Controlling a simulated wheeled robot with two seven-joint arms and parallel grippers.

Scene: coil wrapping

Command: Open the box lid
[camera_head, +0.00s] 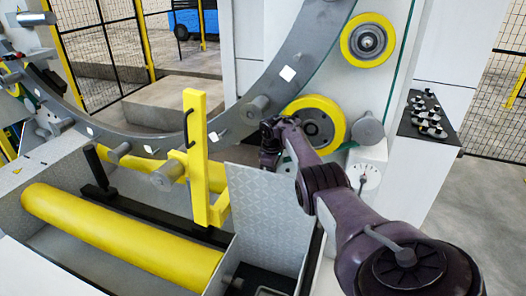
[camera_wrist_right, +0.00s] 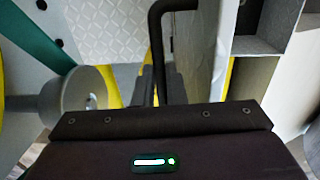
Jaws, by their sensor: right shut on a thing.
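The box lid (camera_head: 258,205) is a light grey diamond-plate panel, raised and standing steeply over the box in the head view. The open box (camera_head: 262,268) below shows a dark interior with dividers. My right gripper (camera_head: 272,158) is at the lid's upper right edge, partly hidden by its own wrist. In the right wrist view, the lid's patterned face (camera_wrist_right: 118,30) fills the upper left. A black bent lid handle (camera_wrist_right: 159,45) runs down between the dark fingers (camera_wrist_right: 160,85), which are shut on it. My left gripper is in neither view.
A yellow upright post (camera_head: 195,150) stands just left of the lid. A long yellow roller (camera_head: 120,238) lies at the front left. A grey ring (camera_head: 240,118) and yellow wheels (camera_head: 313,124) are behind. A dial (camera_head: 366,178) is close to my right forearm.

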